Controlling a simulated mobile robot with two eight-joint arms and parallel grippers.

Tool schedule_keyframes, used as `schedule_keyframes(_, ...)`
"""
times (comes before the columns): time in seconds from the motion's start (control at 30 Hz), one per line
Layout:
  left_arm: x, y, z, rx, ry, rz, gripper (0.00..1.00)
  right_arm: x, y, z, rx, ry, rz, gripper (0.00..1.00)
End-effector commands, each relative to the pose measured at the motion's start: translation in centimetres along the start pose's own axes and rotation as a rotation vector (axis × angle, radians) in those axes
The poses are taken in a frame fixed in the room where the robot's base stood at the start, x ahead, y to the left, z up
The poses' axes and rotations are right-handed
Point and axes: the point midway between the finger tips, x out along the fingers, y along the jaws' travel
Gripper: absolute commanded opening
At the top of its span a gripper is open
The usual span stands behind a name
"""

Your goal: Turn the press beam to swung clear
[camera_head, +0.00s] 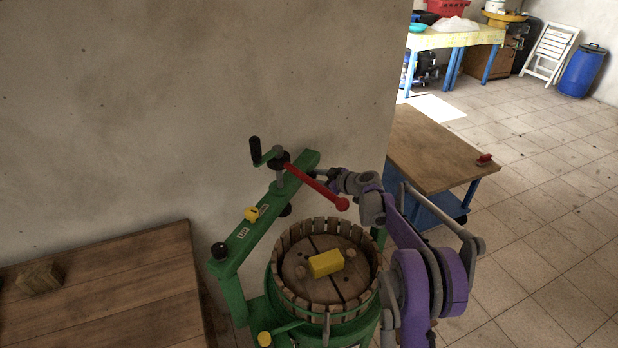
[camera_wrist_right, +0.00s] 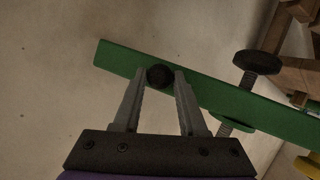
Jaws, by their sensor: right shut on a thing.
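The green press beam (camera_head: 248,232) lies beside the slatted basket (camera_head: 292,296), on its wall side, and does not cross over the basket's middle. It also shows in the right wrist view (camera_wrist_right: 215,97). A black knob (camera_wrist_right: 160,76) sits near one end of the beam. My right gripper (camera_wrist_right: 160,78) is shut on this knob, one finger on each side. In the head view my right gripper (camera_head: 316,174) is small at the beam's far end, and the knob there is hidden. Another black knob (camera_head: 218,250) is at the near end. My left gripper is out of view.
A crank with a black grip (camera_head: 255,149) and a red lever (camera_head: 318,187) stand above the beam. A yellow block (camera_head: 326,262) lies on the basket's round lid. Wooden tables stand left (camera_head: 120,290) and right (camera_head: 430,150). The wall is close behind the beam.

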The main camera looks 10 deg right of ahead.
Motion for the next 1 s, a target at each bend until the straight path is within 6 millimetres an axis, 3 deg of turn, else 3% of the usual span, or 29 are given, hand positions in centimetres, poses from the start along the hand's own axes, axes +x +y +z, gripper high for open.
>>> schedule_keyframes(0.07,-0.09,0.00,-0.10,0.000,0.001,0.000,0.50,-0.35,0.86,0.22,0.004,-0.004,0.020,0.00)
schedule_keyframes(0.5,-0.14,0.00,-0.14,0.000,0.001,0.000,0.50,-0.40,1.03,0.19,0.007,-0.002,0.024,0.00)
schedule_keyframes(0.53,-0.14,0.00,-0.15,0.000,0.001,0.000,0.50,-0.40,1.04,0.18,0.007,-0.002,0.024,0.45)
schedule_keyframes(0.67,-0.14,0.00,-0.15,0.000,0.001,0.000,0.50,-0.37,0.96,0.17,0.007,-0.002,0.022,0.68)
schedule_keyframes(1.0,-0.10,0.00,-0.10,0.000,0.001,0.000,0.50,-0.23,0.59,0.22,0.004,-0.003,0.015,0.69)
